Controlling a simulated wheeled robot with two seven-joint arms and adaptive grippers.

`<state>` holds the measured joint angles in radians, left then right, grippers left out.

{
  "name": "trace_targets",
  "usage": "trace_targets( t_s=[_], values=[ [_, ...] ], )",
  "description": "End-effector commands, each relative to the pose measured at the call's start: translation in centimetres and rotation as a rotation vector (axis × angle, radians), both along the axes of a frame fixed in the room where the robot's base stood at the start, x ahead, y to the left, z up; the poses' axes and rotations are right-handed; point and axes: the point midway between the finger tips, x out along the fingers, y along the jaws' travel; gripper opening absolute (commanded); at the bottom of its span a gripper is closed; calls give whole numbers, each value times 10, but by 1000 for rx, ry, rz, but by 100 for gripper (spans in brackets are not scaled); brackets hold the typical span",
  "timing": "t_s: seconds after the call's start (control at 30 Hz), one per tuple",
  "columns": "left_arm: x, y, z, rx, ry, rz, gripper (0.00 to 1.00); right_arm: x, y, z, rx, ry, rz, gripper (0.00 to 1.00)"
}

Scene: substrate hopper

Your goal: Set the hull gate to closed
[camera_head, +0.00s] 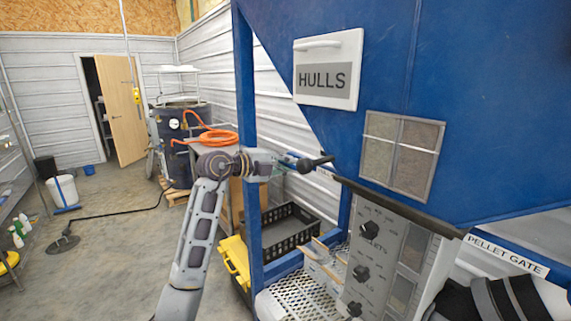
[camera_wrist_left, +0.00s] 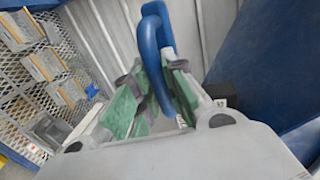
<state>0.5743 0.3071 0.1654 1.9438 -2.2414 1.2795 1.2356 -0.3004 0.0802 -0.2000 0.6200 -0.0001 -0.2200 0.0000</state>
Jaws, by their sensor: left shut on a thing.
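My left gripper (camera_head: 290,163) reaches in beside the blue hopper (camera_head: 470,120), below the HULLS sign (camera_head: 326,78). In the left wrist view its green-padded fingers (camera_wrist_left: 160,88) are closed around a blue loop handle (camera_wrist_left: 148,45), likely the hull gate's. The loop's upper end sticks out beyond the fingers. In the head view a dark bar (camera_head: 318,162) extends right from the fingertips toward the hopper. The gate plate itself is not clearly seen, so I cannot tell its position. My right gripper is not in view.
A control panel (camera_head: 385,255) with black knobs stands below the hopper, near a PELLET GATE label (camera_head: 508,255). A blue frame post (camera_head: 246,130) rises close to my left arm. A black crate (camera_head: 285,232) and a perforated metal shelf (camera_head: 297,298) lie below. Open floor is at left.

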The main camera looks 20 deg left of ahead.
Motion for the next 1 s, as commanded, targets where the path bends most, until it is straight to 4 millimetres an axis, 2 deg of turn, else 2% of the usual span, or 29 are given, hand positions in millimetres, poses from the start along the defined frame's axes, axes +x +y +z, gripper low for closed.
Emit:
trace_targets(
  t_s=[0.1, 0.13, 0.3, 0.73, 1.0],
  values=[
    [-1, -3, -4, 0, 9, -9, 0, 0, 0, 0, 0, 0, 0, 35],
    [-1, -3, -4, 0, 10, -9, 17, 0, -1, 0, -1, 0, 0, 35],
    [0, -3, -3, 1, 8, -6, 35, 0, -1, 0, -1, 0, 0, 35],
    [-3, 1, -2, 0, 4, -4, 35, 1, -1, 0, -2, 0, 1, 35],
    [-23, 13, 3, 3, 4, -3, 35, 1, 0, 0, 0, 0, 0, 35]
  ],
)
